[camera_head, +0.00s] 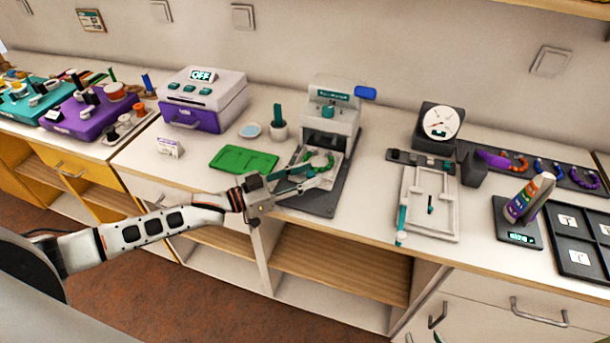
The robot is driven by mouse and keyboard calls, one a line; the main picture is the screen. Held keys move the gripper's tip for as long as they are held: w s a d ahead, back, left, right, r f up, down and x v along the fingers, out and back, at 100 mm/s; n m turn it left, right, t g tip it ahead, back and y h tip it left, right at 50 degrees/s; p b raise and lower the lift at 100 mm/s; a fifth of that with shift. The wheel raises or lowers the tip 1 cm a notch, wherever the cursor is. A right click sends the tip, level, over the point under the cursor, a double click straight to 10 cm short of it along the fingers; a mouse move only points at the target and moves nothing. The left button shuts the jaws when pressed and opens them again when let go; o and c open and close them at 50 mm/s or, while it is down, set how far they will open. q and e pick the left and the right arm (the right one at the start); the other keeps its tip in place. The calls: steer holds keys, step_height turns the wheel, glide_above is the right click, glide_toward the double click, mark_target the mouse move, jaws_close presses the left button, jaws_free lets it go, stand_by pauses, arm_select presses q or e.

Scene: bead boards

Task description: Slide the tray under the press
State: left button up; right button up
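A grey press (345,98) with a blue knob stands on a dark base plate (318,204) in the middle of the counter. A pale tray (338,158) with a green ring-shaped piece (320,159) on it sits at the press's front opening, partly under its head. My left gripper (322,174) reaches in from the left, with its fingers at the tray's front edge. The fingers look somewhat apart and cover part of the tray. I cannot tell whether they grip it.
A white frame jig (446,222) and a dial gauge (440,122) are to the right. Bare counter shows between the base plate and the jig.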

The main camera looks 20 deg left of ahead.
arm_select(q)
steer(key=shift+s+a, duration=0.1)
steer(key=v, duration=1.1)
steer(key=shift+s+a, duration=0.2)
steer(key=shift+s, duration=0.1)
